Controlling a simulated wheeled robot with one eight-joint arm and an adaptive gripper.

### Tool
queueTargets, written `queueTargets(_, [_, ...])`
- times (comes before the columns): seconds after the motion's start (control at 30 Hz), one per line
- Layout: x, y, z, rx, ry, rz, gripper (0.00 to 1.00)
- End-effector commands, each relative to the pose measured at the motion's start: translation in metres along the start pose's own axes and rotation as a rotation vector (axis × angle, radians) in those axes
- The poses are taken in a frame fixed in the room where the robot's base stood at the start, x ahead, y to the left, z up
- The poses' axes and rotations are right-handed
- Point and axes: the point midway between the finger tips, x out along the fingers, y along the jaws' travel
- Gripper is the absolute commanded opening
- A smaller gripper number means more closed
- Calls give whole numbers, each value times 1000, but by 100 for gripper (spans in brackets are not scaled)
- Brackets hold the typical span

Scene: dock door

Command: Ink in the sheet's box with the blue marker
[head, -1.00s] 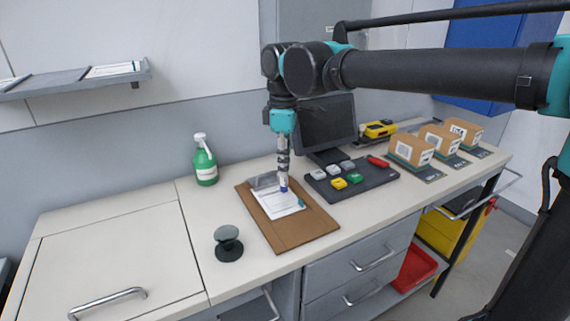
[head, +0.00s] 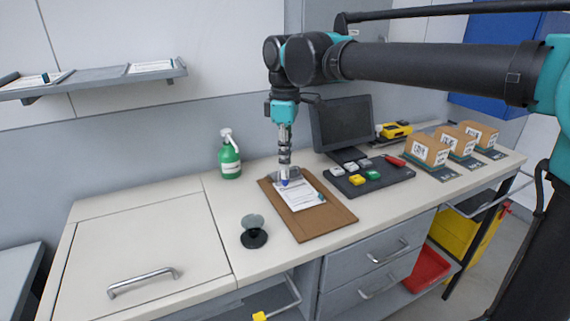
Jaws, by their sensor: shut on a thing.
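My gripper (head: 285,160) points down over the clipboard and is shut on the blue marker (head: 285,181). The marker's blue lower end is over the upper part of the white sheet (head: 303,199); I cannot tell whether it touches the paper. The sheet lies on a brown clipboard (head: 322,219) with a grey clip at its top edge. The sheet has printed lines, but its box is too small to make out. A small teal item (head: 321,196) lies at the sheet's right edge.
A dark tray (head: 385,180) with coloured blocks, a monitor (head: 342,124) and several cartons (head: 427,150) are to the right. The left counter is clear.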

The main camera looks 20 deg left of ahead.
Motion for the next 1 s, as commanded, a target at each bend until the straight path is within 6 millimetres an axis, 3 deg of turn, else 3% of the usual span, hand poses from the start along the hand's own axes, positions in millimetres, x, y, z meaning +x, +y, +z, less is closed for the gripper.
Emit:
queueTargets(0.47, [-41,8,3,13,0,0,0])
queueTargets(1.0, [-44,9,3,14,0,0,0])
